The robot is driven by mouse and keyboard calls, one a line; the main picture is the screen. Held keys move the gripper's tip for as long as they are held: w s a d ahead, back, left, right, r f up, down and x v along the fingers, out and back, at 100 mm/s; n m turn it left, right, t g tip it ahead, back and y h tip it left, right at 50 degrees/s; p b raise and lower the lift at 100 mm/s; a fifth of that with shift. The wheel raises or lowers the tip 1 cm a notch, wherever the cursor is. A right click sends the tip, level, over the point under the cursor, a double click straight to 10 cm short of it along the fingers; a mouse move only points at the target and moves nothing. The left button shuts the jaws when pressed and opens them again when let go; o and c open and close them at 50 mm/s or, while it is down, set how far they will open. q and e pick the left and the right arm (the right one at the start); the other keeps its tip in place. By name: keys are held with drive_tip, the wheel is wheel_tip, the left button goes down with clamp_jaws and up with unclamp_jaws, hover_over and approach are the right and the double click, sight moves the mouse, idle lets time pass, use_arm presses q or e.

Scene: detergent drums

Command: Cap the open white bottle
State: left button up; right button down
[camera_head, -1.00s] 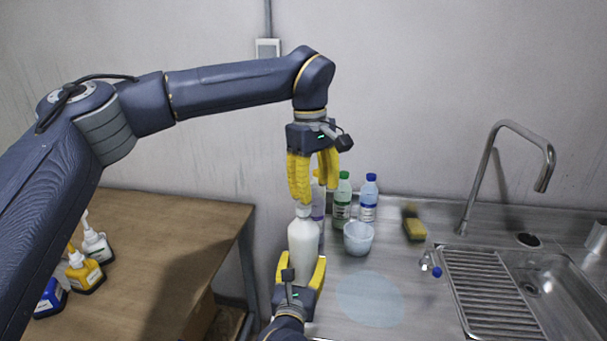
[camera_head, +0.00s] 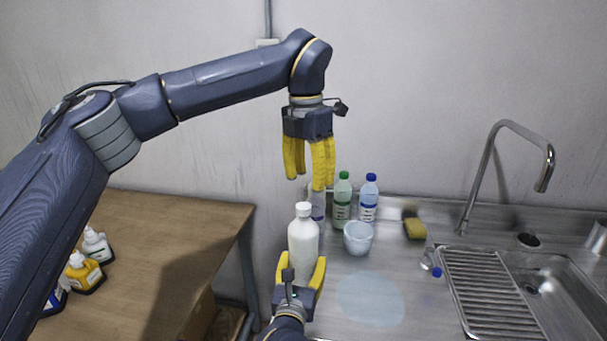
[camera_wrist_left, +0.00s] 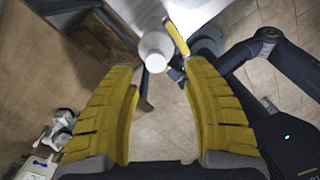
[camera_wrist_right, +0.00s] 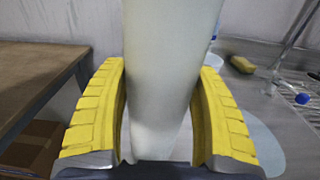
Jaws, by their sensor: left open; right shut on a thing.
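The white bottle (camera_head: 303,252) stands upright in the head view, with a white cap (camera_head: 303,209) sitting on its neck. My right gripper (camera_head: 301,275) is shut on the bottle's lower body; the right wrist view shows both yellow fingers (camera_wrist_right: 163,110) against the white body (camera_wrist_right: 168,60). My left gripper (camera_head: 309,175) is open and empty above the bottle, its fingers pointing down. In the left wrist view the cap (camera_wrist_left: 155,50) is seen from above, beyond the spread fingers (camera_wrist_left: 162,85) and apart from them. Whether the cap is fully tight cannot be told.
Behind the bottle stand a green-capped bottle (camera_head: 342,202), a blue-capped bottle (camera_head: 368,199) and a pale bucket (camera_head: 358,237). A yellow sponge (camera_head: 414,228) and a clear bottle (camera_head: 431,263) lie near the sink (camera_head: 540,290). Several detergent bottles stand on the wooden table (camera_head: 165,235).

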sight(303, 206)
use_arm(q)
drive_tip(key=n, duration=0.5)
drive_tip(key=shift+a+r, duration=0.25)
drive_tip(key=shift+a, duration=0.05)
drive_tip(key=n, duration=0.3)
drive_tip(key=shift+a+n+y, duration=0.25)
drive_tip(key=shift+n+y, duration=0.05)
drive_tip(key=shift+n, duration=0.1)
drive_tip(key=shift+s+n, duration=0.15)
drive_tip(key=shift+n, duration=1.15)
drive_tip(key=shift+f, duration=0.1)
drive_tip(key=shift+f, duration=3.95)
drive_tip(key=shift+c, duration=0.2)
clamp_jaws()
